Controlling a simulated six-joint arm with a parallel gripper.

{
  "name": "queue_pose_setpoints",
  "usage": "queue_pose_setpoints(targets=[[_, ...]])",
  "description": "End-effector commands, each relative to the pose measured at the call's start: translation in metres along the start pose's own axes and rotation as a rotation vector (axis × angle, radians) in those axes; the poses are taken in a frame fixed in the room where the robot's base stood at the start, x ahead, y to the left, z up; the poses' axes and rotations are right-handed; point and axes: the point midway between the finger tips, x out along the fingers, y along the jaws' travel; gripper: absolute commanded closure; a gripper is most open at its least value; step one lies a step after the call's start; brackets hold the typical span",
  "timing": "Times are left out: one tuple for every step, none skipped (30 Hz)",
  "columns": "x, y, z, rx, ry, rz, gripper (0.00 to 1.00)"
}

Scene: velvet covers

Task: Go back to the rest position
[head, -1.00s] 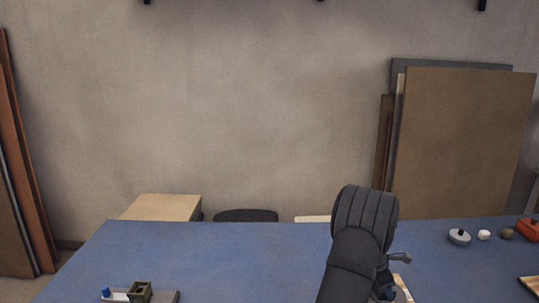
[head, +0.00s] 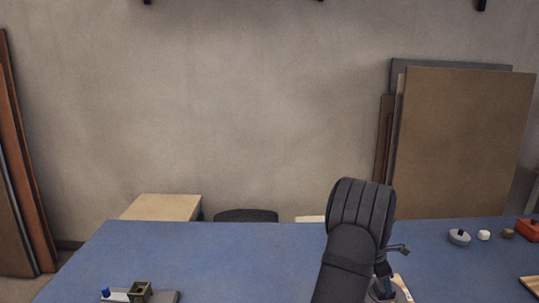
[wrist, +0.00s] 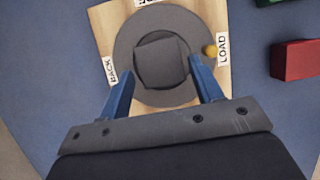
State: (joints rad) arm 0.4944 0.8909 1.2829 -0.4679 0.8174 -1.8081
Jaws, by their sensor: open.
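My gripper (wrist: 163,75) is open in the wrist view, with its two blue fingers apart. Between and beyond the fingertips is a grey round disc (wrist: 128,48) with a grey squarish block (wrist: 162,62) at its middle. The disc lies on a pale wooden board (wrist: 103,22) with white labels; "BACK" and "LOAD" can be read. Nothing appears gripped. In the head view my dark arm rises at the right of centre and hides most of the gripper and board; a sliver of the board (head: 404,291) shows.
A blue table (head: 220,260) spans the front. At its left front is a grey tray (head: 165,297) with a dark box (head: 140,291). At right are a grey bowl-like piece (head: 459,238), a white block (head: 484,235) and a red box (head: 528,230). A red block (wrist: 297,60) lies beside the board.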

Motion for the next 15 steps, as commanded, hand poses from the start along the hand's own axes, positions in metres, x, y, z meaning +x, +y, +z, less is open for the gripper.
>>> queue_pose_setpoints(targets=[[0.012, -0.001, 0.0, 0.0, 0.001, -0.002, 0.41], [0.018, -0.001, 0.0, 0.0, 0.002, -0.003, 0.41], [0.026, -0.001, 0.0, 0.001, 0.001, -0.003, 0.41], [0.032, -0.001, 0.0, 0.001, 0.002, -0.002, 0.41], [0.038, -0.001, 0.0, 0.001, 0.002, -0.002, 0.41], [0.037, 0.0, 0.001, 0.002, -0.001, 0.002, 0.41], [0.027, 0.001, 0.005, 0.003, -0.003, 0.006, 0.41], [0.021, 0.001, 0.007, 0.003, -0.003, 0.005, 0.41], [0.013, 0.001, 0.01, 0.003, -0.003, 0.004, 0.41], [0.008, 0.001, 0.012, 0.003, -0.003, 0.004, 0.41], [0.002, 0.001, 0.015, 0.002, -0.002, 0.004, 0.41], [-0.005, 0.0, 0.018, 0.003, -0.002, 0.004, 0.41], [-0.006, -0.007, 0.021, 0.005, 0.0, 0.001, 0.41], [-0.007, -0.013, 0.024, 0.004, 0.0, 0.0, 0.41], [-0.01, -0.019, 0.029, 0.004, 0.0, 0.0, 0.41]])
